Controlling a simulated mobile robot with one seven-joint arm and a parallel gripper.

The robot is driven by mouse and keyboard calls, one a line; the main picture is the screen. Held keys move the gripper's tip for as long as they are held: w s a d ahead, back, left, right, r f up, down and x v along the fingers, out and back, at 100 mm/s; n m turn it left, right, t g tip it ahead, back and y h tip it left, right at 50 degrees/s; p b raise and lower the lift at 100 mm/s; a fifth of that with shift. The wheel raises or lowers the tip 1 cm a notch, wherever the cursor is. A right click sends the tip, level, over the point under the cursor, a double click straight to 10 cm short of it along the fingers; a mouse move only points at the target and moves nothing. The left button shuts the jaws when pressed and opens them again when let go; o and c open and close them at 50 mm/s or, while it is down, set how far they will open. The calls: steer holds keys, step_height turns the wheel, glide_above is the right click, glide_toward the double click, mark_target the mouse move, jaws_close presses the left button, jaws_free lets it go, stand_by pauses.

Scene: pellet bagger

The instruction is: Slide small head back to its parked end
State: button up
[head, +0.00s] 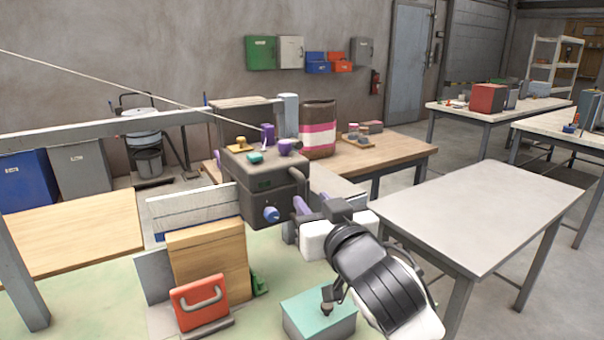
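A dark grey box-shaped head (262,182) stands near the middle of the head view, with a blue round knob (271,213) low on its front. I take it for the small head, but no label is readable. Small yellow, teal and purple parts sit on its top. My gripper (303,212) is just right of the head's lower front corner, at the end of my black and white arm. Purple pieces show there, and I cannot tell whether they are fingers or a handle. Contact and finger opening are unclear. Any rail or parked end is hidden or not identifiable.
A wooden board (208,262) and a red handled block (200,303) stand at front left. A teal-topped box (319,312) is below my arm. A grey beam (90,131) crosses the upper left. A bare pale table (470,213) is at right.

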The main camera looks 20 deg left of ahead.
mark_target(303, 191)
steer(key=p+x, duration=0.1)
steer(key=x, duration=0.5)
steer(key=shift+w+a+f, duration=0.1)
steer(key=shift+w+a, duration=0.15)
steer(key=shift+w, duration=0.05)
jaws_close()
